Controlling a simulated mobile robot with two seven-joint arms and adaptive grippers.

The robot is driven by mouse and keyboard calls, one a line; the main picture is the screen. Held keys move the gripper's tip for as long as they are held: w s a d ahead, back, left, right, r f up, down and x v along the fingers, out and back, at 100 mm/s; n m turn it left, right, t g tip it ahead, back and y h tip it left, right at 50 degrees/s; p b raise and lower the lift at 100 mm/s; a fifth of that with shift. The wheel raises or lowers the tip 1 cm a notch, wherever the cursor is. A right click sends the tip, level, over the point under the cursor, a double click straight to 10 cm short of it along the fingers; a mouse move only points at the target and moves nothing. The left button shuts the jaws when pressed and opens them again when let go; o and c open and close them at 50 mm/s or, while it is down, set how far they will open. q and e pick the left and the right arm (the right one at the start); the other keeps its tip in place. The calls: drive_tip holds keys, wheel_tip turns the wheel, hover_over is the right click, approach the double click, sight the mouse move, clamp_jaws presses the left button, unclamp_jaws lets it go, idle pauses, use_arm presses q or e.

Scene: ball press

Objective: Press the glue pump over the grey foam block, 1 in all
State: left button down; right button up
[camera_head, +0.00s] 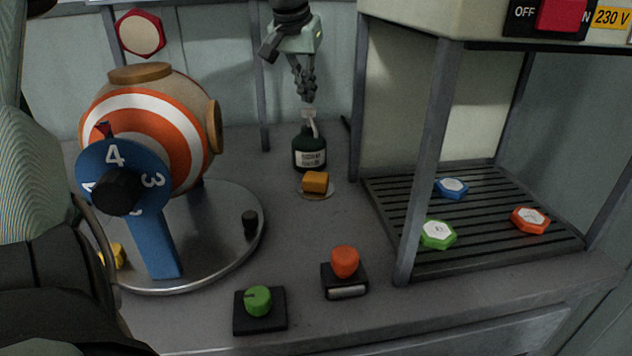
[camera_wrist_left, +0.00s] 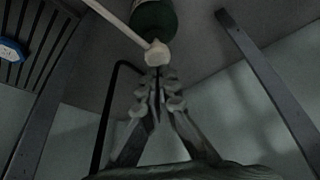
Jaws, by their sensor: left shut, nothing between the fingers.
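The glue pump is a dark green bottle (camera_head: 309,152) with a pale label and a white pump head (camera_head: 308,114), standing upright on the bench. My left gripper (camera_head: 308,99) is shut and empty, pointing down just above the pump head. In the left wrist view, the shut fingertips (camera_wrist_left: 158,76) are right beside the white pump head (camera_wrist_left: 157,54) and its long spout; I cannot tell whether they touch. An orange block (camera_head: 315,182) lies on a pale round disc in front of the bottle; no block looks grey. My right gripper is not in view.
A striped ball machine (camera_head: 150,125) with a blue numbered dial stands on a round metal plate at left. A green knob (camera_head: 258,300) and an orange button (camera_head: 345,262) are at the front. A framed press with a slatted floor (camera_head: 480,215) holds hexagonal pieces at right.

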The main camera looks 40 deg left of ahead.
use_arm(q)
wheel_tip(320, 180, up, 6)
idle(0.5)
idle(0.5)
